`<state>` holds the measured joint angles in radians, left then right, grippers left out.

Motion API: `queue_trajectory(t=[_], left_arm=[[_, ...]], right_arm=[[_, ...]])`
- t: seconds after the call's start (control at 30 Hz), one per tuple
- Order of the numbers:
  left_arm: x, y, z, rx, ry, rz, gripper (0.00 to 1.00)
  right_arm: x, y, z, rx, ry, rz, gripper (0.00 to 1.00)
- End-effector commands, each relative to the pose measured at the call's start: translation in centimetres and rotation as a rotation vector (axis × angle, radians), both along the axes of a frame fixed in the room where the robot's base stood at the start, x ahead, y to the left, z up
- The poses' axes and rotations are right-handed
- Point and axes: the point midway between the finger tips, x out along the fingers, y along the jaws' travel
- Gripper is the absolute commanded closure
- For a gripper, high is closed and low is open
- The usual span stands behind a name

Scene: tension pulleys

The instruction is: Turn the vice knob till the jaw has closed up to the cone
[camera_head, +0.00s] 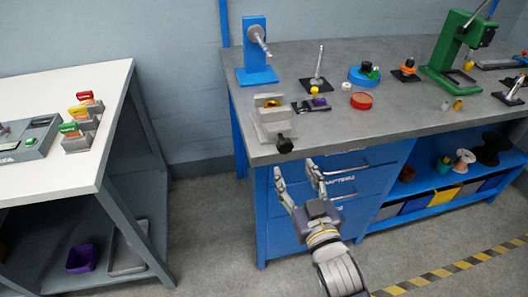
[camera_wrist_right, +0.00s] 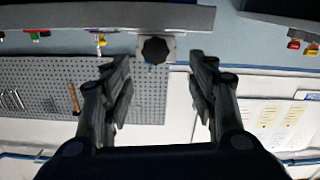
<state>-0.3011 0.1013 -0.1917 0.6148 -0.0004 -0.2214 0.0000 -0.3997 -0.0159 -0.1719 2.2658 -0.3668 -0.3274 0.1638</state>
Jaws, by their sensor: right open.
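The grey vice (camera_head: 262,127) stands at the front left corner of the grey workbench. Its black knob (camera_head: 284,144) sticks out over the front edge. A small gold-coloured thing (camera_head: 272,103), perhaps the cone, shows at the top of the vice; the gap between it and the jaw is too small to judge. My right gripper (camera_head: 294,167) is open and empty, in front of and a little below the knob. In the right wrist view the black lobed knob (camera_wrist_right: 155,49) shows ahead between the spread fingers (camera_wrist_right: 159,60), apart from them. My left gripper is out of view.
The workbench (camera_head: 330,136) has a blue stand (camera_head: 257,66), a red dish (camera_head: 361,101) and a green press (camera_head: 446,58) behind and right of the vice. Blue drawers with bar handles lie below the edge near my right gripper. A white table (camera_head: 70,98) stands at left.

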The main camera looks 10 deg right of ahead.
Motion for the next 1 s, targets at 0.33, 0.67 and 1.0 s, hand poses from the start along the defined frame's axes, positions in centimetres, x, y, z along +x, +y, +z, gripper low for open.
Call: queue_trajectory(t=[0.33, 0.67, 1.0], left_arm=[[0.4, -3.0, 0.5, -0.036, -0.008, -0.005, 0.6], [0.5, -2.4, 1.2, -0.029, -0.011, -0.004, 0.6], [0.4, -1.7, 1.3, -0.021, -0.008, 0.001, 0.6]], right_arm=[[2.7, -0.7, 0.7, 0.057, -0.016, -0.004, 0.47], [8.4, -0.4, 0.6, 0.054, -0.013, -0.004, 0.47], [10.9, -0.3, 0.4, 0.054, -0.011, -0.003, 0.47]])
